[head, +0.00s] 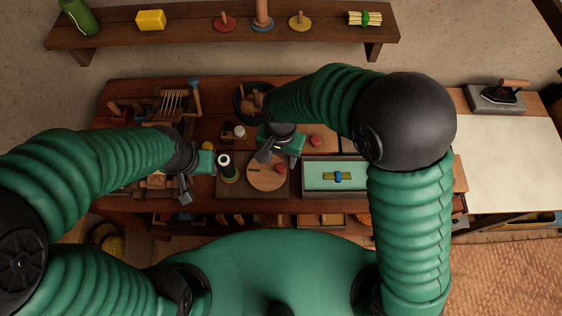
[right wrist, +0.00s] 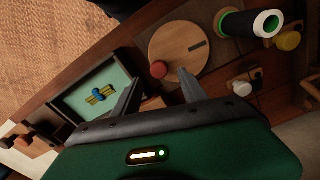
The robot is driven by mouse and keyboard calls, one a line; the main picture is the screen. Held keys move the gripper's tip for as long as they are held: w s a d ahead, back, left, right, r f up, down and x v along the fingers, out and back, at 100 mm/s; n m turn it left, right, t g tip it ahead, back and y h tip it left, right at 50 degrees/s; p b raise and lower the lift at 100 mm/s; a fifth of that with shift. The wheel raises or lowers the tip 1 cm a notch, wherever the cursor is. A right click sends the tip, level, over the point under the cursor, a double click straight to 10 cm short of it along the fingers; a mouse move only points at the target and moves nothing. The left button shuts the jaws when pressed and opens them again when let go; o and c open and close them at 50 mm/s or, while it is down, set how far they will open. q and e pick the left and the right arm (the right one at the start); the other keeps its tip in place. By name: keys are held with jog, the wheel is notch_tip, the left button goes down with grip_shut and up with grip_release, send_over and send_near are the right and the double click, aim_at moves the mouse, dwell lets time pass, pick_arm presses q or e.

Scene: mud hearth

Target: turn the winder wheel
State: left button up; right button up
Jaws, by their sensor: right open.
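The winder wheel (head: 262,182) is a flat round wooden disc on a dark board, with a red knob (head: 281,168) near its rim. In the right wrist view the wheel (right wrist: 182,46) shows a dark slot, and the red knob (right wrist: 158,69) stands at its near edge. My right gripper (head: 278,159) is open and empty at the wheel's far side. In the right wrist view its fingers (right wrist: 158,90) are apart, with the knob just beyond and between the tips. I see no contact. My left gripper (head: 197,182) is left of the wheel; its finger gap is unclear.
A black-and-green spool (head: 228,170) stands just left of the wheel. A teal-lined tray (head: 320,163) holding a blue-and-yellow bundle (head: 338,176) is to the right. A dark bowl (head: 240,104) and small loom-like frame (head: 170,103) stand behind. A shelf (head: 200,38) runs along the wall.

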aim_at(280, 166)
notch_tip(280, 166, down, 3)
jog(key=shift+a+f, duration=0.1)
jog(key=shift+a, duration=0.05)
jog(key=shift+s+f, duration=0.1)
jog(key=shift+f, duration=0.25)
grip_shut()
